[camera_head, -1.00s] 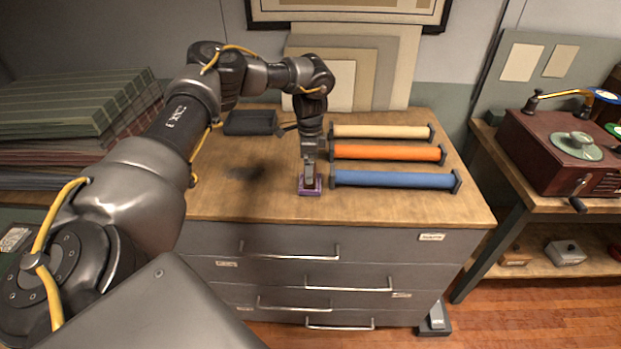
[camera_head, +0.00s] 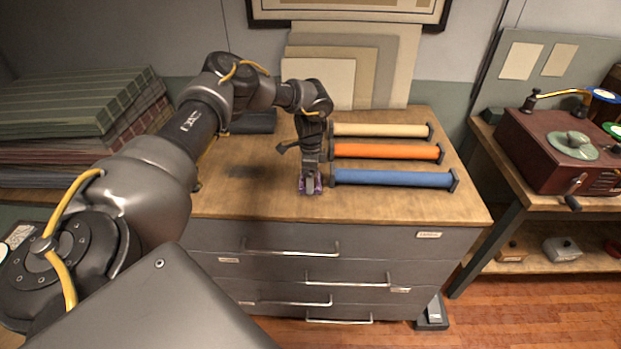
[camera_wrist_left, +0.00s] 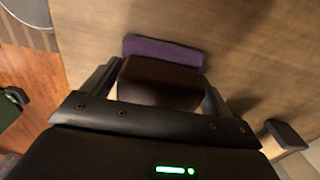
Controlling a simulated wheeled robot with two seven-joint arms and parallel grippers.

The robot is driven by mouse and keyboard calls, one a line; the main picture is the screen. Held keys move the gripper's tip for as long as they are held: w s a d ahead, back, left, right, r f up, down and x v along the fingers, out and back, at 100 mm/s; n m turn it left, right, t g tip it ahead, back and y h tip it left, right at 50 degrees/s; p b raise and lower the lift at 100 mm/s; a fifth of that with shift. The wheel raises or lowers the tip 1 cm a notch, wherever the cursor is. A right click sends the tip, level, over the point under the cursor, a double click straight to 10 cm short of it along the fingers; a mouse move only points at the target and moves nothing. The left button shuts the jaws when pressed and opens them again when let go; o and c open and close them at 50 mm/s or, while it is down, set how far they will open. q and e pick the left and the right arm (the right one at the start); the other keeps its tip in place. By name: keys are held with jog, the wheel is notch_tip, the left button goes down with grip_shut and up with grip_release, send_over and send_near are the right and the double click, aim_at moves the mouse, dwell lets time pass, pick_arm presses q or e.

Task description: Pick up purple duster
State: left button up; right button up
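The purple duster stands on the wooden top of the grey drawer cabinet (camera_head: 250,205), near its front edge. Its purple base (camera_head: 319,188) shows beside my fingertips in the head view. In the left wrist view the purple duster (camera_wrist_left: 165,51) has a dark brown upper part between my fingers. My left gripper (camera_head: 311,183) points down over it. In the wrist view the left gripper (camera_wrist_left: 160,75) has its fingers apart, one on each side of the brown part. Whether they touch it is unclear. My right gripper is not in view.
Blue (camera_head: 390,179), orange (camera_head: 385,151) and cream (camera_head: 380,130) rolls lie just right of my gripper. A dark flat case (camera_head: 252,122) lies behind left. Boards (camera_head: 372,65) lean on the wall. The cabinet top left of the gripper is clear.

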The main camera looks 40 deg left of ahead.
pick_arm(q)
jog(key=shift+c, duration=1)
jog(key=shift+r+b, duration=0.5)
jog(key=r, duration=0.1)
jog(key=r+b, duration=0.1)
jog(key=shift+s+d+r, duration=0.15)
jog(key=shift+d+r, duration=0.2)
jog(key=shift+r, duration=0.05)
jog(key=s+d+r+b, duration=0.3)
jog(key=s+d+r, duration=0.5)
jog(key=d+r, duration=0.1)
jog(key=shift+s+d+r, duration=0.15)
jog(key=shift+d, duration=0.55)
